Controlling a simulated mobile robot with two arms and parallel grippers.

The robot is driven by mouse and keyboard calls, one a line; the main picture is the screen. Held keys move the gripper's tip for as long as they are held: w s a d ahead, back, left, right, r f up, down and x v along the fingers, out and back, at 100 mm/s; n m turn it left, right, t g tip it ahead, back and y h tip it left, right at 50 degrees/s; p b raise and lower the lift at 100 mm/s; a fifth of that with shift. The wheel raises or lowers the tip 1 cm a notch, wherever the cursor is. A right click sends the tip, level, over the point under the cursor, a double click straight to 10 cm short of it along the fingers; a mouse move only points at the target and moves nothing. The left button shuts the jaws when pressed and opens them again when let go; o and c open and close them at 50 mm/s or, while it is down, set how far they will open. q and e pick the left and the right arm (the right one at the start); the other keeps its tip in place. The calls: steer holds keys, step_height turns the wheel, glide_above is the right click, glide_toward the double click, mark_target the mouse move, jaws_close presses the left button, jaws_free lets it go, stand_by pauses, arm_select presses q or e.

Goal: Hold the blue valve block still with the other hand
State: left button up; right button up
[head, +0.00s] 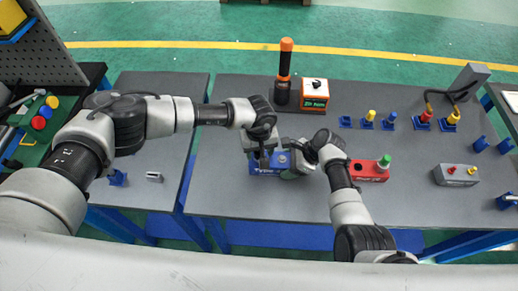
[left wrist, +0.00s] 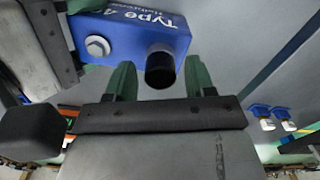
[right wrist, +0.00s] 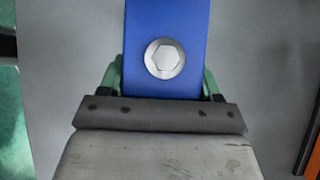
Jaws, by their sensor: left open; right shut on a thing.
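The blue valve block (head: 266,170), lettered "Type 4", stands near the front edge of the grey table. In the right wrist view the block (right wrist: 167,25) sits between the green fingers of my right gripper (right wrist: 162,75), which is shut on its end beside a silver hex bolt (right wrist: 165,58). My left gripper (head: 263,158) is above the block, open. In the left wrist view its green fingers (left wrist: 159,80) stand either side of the block's black cylindrical stub (left wrist: 160,70), with gaps visible. In the head view my grippers partly hide the block.
A red block with a green knob (head: 384,162) lies right of my right arm. An orange-black tool (head: 284,70) and an orange box (head: 314,94) stand behind. Several small blue stands with coloured parts (head: 369,118) fill the right rear.

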arm_select(q)
steer(key=n, duration=0.3)
steer(key=shift+n, duration=0.3)
steer(key=n, duration=0.4)
steer(key=shift+n, duration=0.3)
steer(key=n, duration=0.8)
steer(key=c, duration=1)
steer(key=m, duration=0.5)
jaws_close()
steer(key=shift+m, duration=0.3)
